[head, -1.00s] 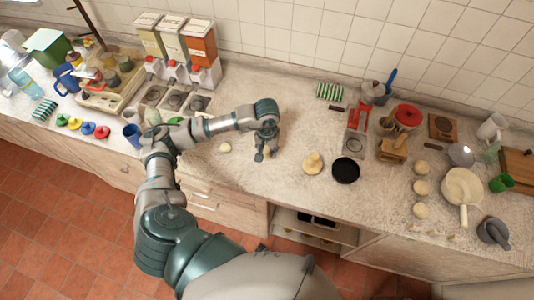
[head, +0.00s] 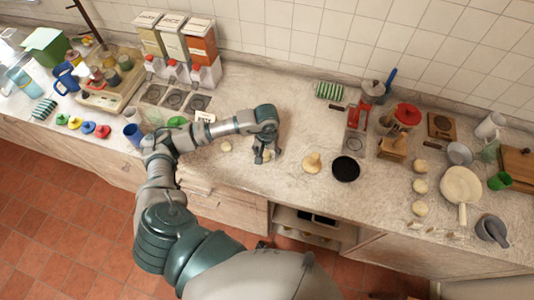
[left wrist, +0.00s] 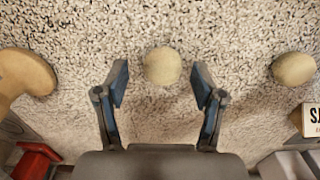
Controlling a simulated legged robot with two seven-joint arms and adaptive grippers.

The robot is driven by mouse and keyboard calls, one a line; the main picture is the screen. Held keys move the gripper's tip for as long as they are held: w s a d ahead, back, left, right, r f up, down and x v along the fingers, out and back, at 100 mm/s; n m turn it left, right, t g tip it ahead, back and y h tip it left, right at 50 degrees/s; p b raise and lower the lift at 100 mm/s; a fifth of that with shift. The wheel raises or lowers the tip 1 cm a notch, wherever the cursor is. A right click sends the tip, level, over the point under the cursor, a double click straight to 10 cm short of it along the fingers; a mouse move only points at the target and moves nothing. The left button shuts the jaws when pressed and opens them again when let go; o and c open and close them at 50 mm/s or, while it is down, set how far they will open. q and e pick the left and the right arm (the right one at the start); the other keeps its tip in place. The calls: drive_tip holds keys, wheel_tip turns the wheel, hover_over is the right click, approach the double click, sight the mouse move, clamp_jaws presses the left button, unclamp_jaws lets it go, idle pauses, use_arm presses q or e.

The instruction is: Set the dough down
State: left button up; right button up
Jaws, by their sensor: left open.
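A pale round dough ball (left wrist: 162,66) rests on the speckled counter (left wrist: 160,115) in the left wrist view. My left gripper (left wrist: 161,86) is open, with one finger on each side just short of the ball and gaps at both sides. In the head view the left gripper (head: 266,155) is low over the counter, and the dough ball (head: 267,157) shows partly between its fingers. A second dough ball (head: 226,146) lies to its left; it also shows at the right of the left wrist view (left wrist: 293,68). My right gripper is not in view.
A tan dough-coloured piece (head: 312,163) and a black round pan (head: 345,169) lie to the right. Several more dough balls (head: 420,186) line up near a cream saucepan (head: 461,184). A small sign (head: 205,116) and dispensers (head: 175,70) stand at back left.

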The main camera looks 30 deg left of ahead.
sight(266, 157)
use_arm(q)
wheel_tip(266, 157, up, 11)
drive_tip(key=b, duration=0.1)
drive_tip(key=shift+a, duration=0.15)
idle(0.4)
